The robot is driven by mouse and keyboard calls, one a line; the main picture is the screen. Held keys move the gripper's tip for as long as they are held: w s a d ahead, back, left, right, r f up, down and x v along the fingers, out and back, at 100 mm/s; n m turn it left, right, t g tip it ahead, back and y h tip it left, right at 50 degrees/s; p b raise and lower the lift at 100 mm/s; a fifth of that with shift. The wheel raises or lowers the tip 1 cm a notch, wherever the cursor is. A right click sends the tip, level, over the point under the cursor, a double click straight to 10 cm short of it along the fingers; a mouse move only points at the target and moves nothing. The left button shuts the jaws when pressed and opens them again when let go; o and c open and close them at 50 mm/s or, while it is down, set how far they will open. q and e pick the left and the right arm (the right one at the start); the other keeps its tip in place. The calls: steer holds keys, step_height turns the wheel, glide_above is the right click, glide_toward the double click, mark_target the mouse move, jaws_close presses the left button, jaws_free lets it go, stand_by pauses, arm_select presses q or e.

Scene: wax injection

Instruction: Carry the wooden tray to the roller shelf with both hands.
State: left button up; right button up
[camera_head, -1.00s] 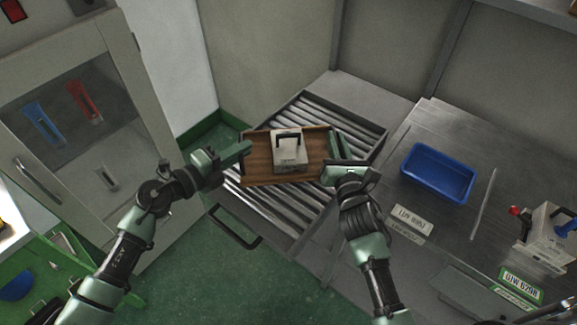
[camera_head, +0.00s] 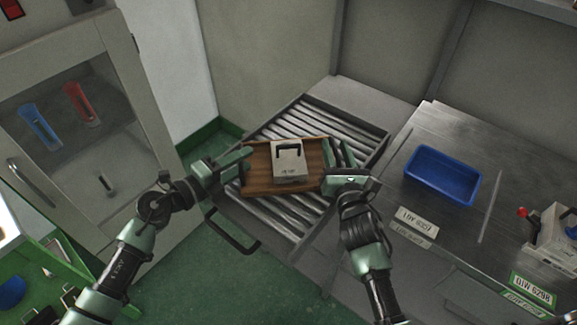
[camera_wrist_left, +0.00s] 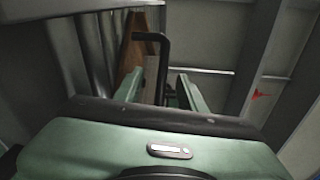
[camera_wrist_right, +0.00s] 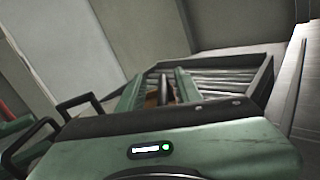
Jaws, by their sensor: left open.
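The wooden tray (camera_head: 258,177) rests on the metal rollers of the roller shelf (camera_head: 308,122) in the head view. A pale block with a black handle (camera_head: 289,168) stands on the tray. My left gripper (camera_head: 246,164) is open at the tray's left end; in the left wrist view its spread fingers (camera_wrist_left: 148,85) flank a black tray handle (camera_wrist_left: 152,38). My right gripper (camera_head: 340,155) is open at the tray's right end; in the right wrist view its fingers (camera_wrist_right: 160,90) stand apart with a dark handle between them. Contact with the handles cannot be told.
A steel table (camera_head: 455,130) on the right bears a blue bin (camera_head: 442,176) and labels. A glass-fronted cabinet (camera_head: 75,125) stands at the left. A black handle (camera_head: 232,238) sticks out at the shelf's front. Green floor (camera_head: 215,280) is clear below.

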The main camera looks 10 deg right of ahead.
mark_target(340, 164)
arm_select(q)
steer(key=shift+o, duration=0.2)
steer(key=shift+a+f, duration=0.1)
arm_select(e)
steer(key=shift+s+f, duration=0.2)
steer(key=shift+f, duration=0.7)
arm_select(q)
steer(key=v, duration=0.8)
steer(key=shift+s, duration=0.15)
arm_select(e)
steer(key=shift+s, duration=0.4)
steer(key=s, duration=0.5)
steer(key=shift+r, duration=0.25)
arm_select(q)
steer(key=shift+w, duration=0.25)
arm_select(e)
steer(key=shift+s+r, duration=0.3)
steer(key=shift+s, duration=0.5)
arm_select(q)
steer(key=shift+s, duration=0.1)
arm_select(e)
steer(key=shift+s+r, duration=0.15)
arm_select(q)
steer(key=shift+s, duration=0.15)
arm_select(e)
steer(key=shift+s, duration=0.1)
